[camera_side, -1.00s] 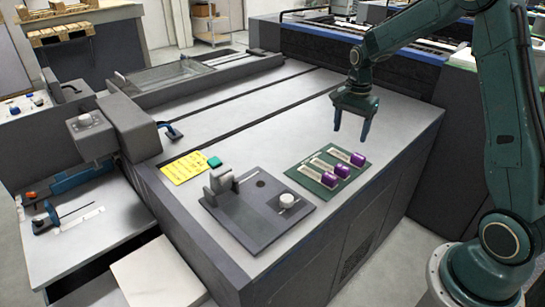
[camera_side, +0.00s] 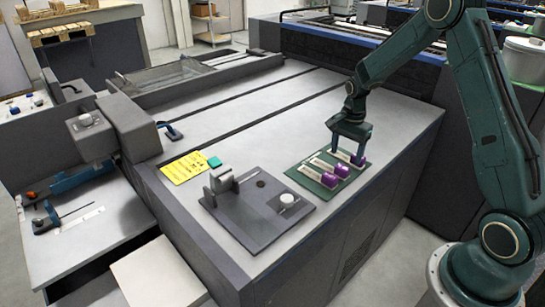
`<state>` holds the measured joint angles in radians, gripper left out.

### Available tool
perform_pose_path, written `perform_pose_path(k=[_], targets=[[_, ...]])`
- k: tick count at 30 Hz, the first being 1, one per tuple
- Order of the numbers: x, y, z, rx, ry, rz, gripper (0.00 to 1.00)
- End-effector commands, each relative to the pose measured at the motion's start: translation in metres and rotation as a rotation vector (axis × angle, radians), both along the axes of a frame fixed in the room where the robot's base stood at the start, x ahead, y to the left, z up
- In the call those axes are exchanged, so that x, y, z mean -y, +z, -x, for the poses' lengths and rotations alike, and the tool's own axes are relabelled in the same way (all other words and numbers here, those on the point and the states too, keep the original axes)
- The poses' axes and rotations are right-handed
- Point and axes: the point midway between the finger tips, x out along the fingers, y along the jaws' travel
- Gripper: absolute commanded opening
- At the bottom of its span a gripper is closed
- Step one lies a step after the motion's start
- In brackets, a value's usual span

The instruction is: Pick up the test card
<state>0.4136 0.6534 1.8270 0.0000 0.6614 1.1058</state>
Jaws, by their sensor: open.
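A green board (camera_side: 314,178) lies on the grey machine top and bears a few purple cylinders (camera_side: 342,170), each beside a pale strip (camera_side: 322,164). My gripper (camera_side: 349,154) points down, open, over the rear end of this board. Its fingers straddle the rearmost strip and partly hide it and the rearmost purple cylinder. I cannot tell whether the fingers touch anything. A yellow card (camera_side: 184,167) with dark print lies flat to the left, well away from my gripper. No thing is clearly marked as the test card.
A dark grey plate (camera_side: 250,225) with an upright grey block (camera_side: 222,180) and a round white knob (camera_side: 287,200) is in front of the green board. A small teal block (camera_side: 214,162) sits by the yellow card. The machine top behind is clear.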

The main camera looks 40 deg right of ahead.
Motion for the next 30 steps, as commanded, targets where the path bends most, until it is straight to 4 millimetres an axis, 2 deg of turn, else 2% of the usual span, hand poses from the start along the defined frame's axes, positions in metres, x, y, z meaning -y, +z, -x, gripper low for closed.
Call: perform_pose_path(k=[4,14,30], targets=[[0.0,-0.012,0.0,-0.001,0.0,0.0,0.66],[0.0,-0.017,0.0,-0.001,0.0,0.0,0.66],[0.0,-0.065,-0.003,0.0,0.0,0.0,0.66]])
